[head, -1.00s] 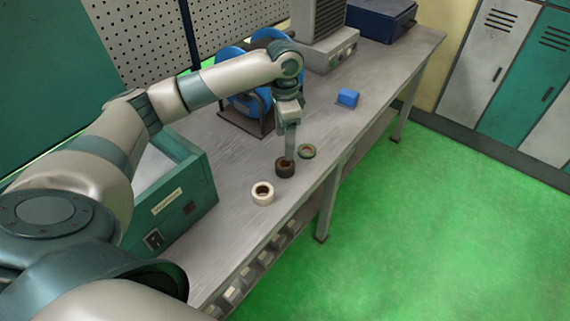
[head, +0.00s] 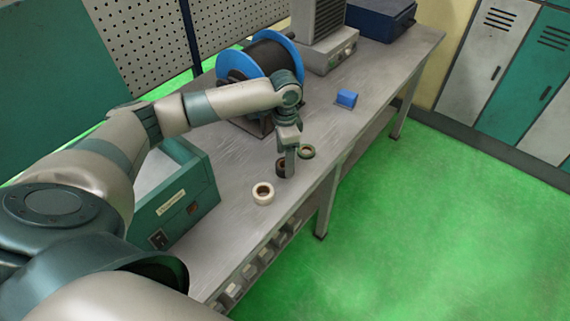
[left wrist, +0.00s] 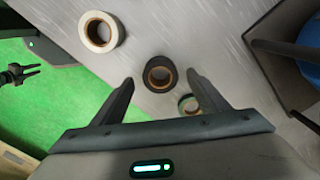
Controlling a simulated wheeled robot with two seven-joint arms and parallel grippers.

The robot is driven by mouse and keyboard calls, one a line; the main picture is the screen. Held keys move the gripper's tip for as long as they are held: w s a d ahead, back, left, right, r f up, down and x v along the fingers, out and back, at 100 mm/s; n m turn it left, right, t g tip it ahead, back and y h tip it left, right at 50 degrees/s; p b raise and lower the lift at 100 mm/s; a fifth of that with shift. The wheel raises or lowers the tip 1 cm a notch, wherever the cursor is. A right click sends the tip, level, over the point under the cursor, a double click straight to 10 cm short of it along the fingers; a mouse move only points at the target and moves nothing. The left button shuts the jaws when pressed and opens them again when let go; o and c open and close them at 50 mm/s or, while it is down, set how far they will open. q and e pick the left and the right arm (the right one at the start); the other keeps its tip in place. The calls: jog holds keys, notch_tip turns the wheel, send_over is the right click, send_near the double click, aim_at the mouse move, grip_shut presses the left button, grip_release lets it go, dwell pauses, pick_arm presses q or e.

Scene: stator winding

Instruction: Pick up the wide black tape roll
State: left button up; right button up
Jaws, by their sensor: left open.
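The wide black tape roll (left wrist: 160,61) has a brown core and lies on the grey bench between the white and green rolls. In the head view the black roll (head: 281,168) is partly hidden behind a finger of my left gripper (head: 289,172). In the left wrist view the left gripper (left wrist: 160,78) is open, with its fingertips on either side of the roll and visible gaps. I cannot tell the exact height of the tips. A small dark two-pronged claw, apparently my right gripper (left wrist: 22,74), shows at the left edge with its prongs apart.
A white tape roll (head: 263,194) lies nearer, and a thin green roll (head: 307,152) lies close beyond the black one. A blue block (head: 346,98), a blue-flanged reel (head: 240,66) and a teal box (head: 203,196) stand on the bench (head: 225,245). The bench edge is close on the right.

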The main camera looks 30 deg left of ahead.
pick_arm(q)
jog(key=shift+f, duration=0.85)
jog(key=shift+c, duration=0.4)
jog(key=c, duration=1.1)
jog(key=shift+r, duration=0.1)
jog(key=shift+r+b, duration=0.35)
jog(key=shift+r, duration=0.4)
notch_tip(320, 180, up, 2)
jog(key=shift+w+d+r+b, duration=0.1)
jog(key=shift+r+b, duration=0.15)
jog(key=shift+b, duration=0.4)
jog(key=d+r+b, duration=0.3)
jog(key=d+r, duration=0.4)
jog(key=d, duration=0.4)
jog(key=shift+d, duration=0.25)
